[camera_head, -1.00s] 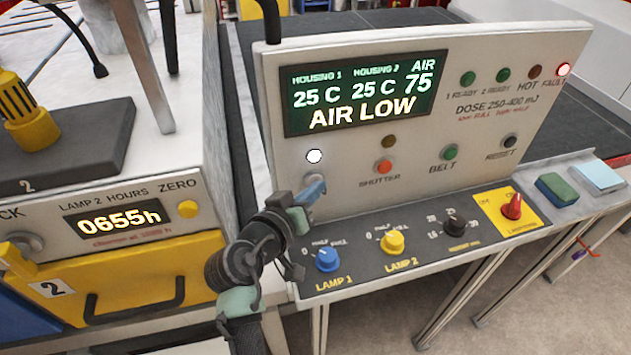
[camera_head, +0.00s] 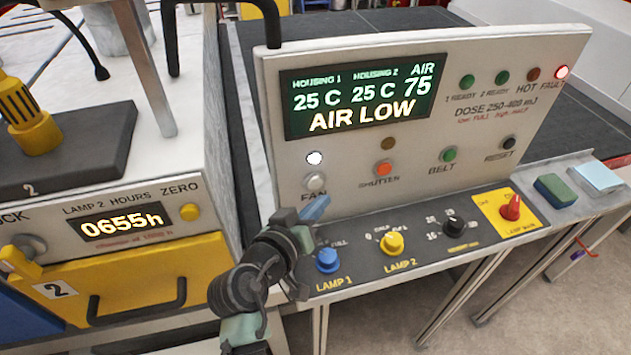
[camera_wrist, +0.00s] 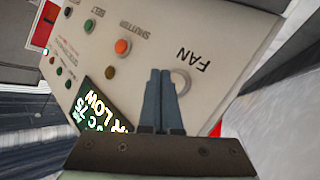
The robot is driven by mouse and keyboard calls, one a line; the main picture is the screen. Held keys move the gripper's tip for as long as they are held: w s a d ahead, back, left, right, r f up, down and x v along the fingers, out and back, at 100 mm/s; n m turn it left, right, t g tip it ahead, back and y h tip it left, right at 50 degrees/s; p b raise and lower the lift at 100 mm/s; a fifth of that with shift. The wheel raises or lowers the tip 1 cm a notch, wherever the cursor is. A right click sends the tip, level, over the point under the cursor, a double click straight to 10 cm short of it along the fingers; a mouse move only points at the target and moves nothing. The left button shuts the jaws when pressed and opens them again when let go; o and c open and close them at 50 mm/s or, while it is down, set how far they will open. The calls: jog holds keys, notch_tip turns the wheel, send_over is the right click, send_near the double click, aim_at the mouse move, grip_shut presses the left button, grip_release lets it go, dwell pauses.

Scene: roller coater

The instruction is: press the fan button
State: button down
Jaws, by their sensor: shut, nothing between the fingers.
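The fan button (camera_head: 314,182) is a round pale button at the left of the control panel, above the label FAN. A white lamp (camera_head: 314,158) glows above it. In the wrist view the fan button (camera_wrist: 181,82) shows just beyond and right of the blue-grey fingertips, partly covered by them. My gripper (camera_head: 319,206) is shut and empty, just below the fan button in the head view. I see a gap between it and the button there. The display (camera_head: 362,97) reads AIR LOW, with air at 75.
The shutter button (camera_head: 383,169), belt button (camera_head: 449,154) and reset button (camera_head: 508,143) are to the right. Below, the console holds the lamp 1 knob (camera_head: 327,260), lamp 2 knob (camera_head: 392,243) and red lamp main switch (camera_head: 512,207). A yellow drawer (camera_head: 130,285) stands at left.

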jog(key=s, duration=0.1)
jog(key=s+d, duration=0.1)
jog(key=s, duration=0.1)
jog(key=shift+s+p, duration=0.25)
jog(key=shift+p, duration=0.05)
jog(key=shift+w+r, duration=0.1)
jog(key=shift+r, duration=0.05)
dwell(0.5)
notch_tip(320, 180, up, 24)
jog(key=w+m+t+y+b, duration=0.2)
jog(key=t, duration=0.4)
jog(key=s+r+t+y, duration=0.2)
jog(key=s+r+t, duration=0.2)
jog(key=s+r, duration=0.3)
jog(key=s+r+n+t+y+b, duration=0.1)
jog(key=s+r+t, duration=0.3)
jog(key=r, duration=1.2)
jog(key=s+y, duration=0.1)
jog(key=s, duration=0.2)
jog(key=shift+s+d+n, duration=0.25)
jog(key=shift+s+n, duration=0.05)
jog(key=shift+s, duration=0.05)
